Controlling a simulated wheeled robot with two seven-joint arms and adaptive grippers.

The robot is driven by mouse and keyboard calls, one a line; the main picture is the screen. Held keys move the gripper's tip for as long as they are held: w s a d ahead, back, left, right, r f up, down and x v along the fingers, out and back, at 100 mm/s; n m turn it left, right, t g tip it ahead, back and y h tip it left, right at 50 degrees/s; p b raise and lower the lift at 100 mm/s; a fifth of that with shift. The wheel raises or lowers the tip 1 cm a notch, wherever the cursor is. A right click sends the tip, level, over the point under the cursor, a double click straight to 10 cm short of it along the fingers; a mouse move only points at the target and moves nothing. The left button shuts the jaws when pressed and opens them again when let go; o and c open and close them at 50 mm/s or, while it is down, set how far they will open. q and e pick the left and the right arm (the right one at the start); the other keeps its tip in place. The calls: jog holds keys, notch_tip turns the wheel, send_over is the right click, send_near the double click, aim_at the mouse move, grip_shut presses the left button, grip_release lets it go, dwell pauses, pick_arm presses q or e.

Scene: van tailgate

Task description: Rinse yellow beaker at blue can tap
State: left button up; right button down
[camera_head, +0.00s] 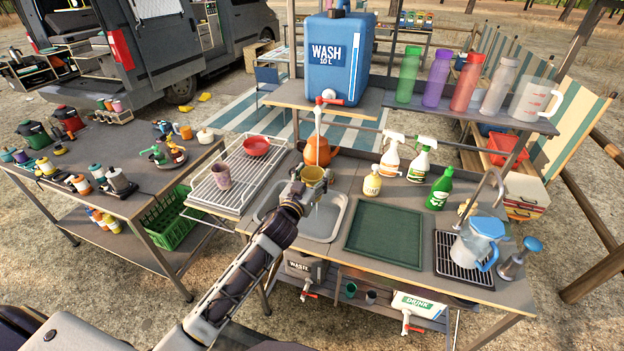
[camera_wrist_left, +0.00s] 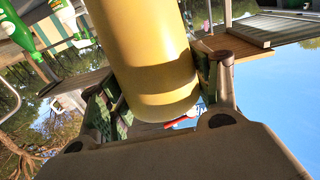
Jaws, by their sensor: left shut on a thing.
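The yellow beaker (camera_head: 312,175) is held above the sink basin (camera_head: 328,222). My left gripper (camera_head: 305,187) is shut on it; in the left wrist view the beaker (camera_wrist_left: 150,55) fills the space between both fingers. The blue can (camera_head: 338,62), marked WASH 10 L, stands on a raised shelf behind the sink. Its tap (camera_head: 328,98) has a red part and sits at the can's lower front. A thin pale vertical strip runs from the tap down towards the beaker; I cannot tell whether it is water or a tube. My right gripper is out of view.
A drying rack (camera_head: 238,178) with a pink cup and red bowl is left of the sink. A green mat (camera_head: 385,235) lies right. Spray bottles and an orange round vessel (camera_head: 319,151) stand behind. Several tumblers line the upper shelf (camera_head: 465,113).

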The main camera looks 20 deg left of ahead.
aim_at(317, 176)
pick_arm(q)
jog(key=w+a+f+b, duration=0.1)
jog(key=w+f+b, duration=0.1)
jog(key=w, duration=1)
jog(key=shift+a+f+b, duration=0.2)
jog(key=shift+a+b, duration=0.2)
jog(key=shift+b, duration=0.4)
jog(key=shift+w+d, duration=0.2)
jog(key=shift+d, duration=0.4)
dwell(0.8)
dwell(0.6)
jog(key=shift+s+d+p, duration=0.2)
jog(key=shift+s+p, duration=0.1)
jog(key=shift+s, duration=1.05)
jog(key=shift+s+d+p, duration=0.15)
jog(key=shift+s+p, duration=0.1)
jog(key=shift+s, duration=1.05)
jog(key=shift+s+d+p, duration=0.2)
jog(key=shift+s+p, duration=0.1)
jog(key=shift+s, duration=1.05)
jog(key=shift+s+d+r+p, duration=0.2)
jog(key=shift+s+r+p, duration=0.9)
jog(key=shift+s, duration=0.15)
jog(key=shift+s+d+r+p, duration=0.15)
jog(key=shift+s+r+p, duration=0.8)
jog(key=shift+s+p, duration=0.2)
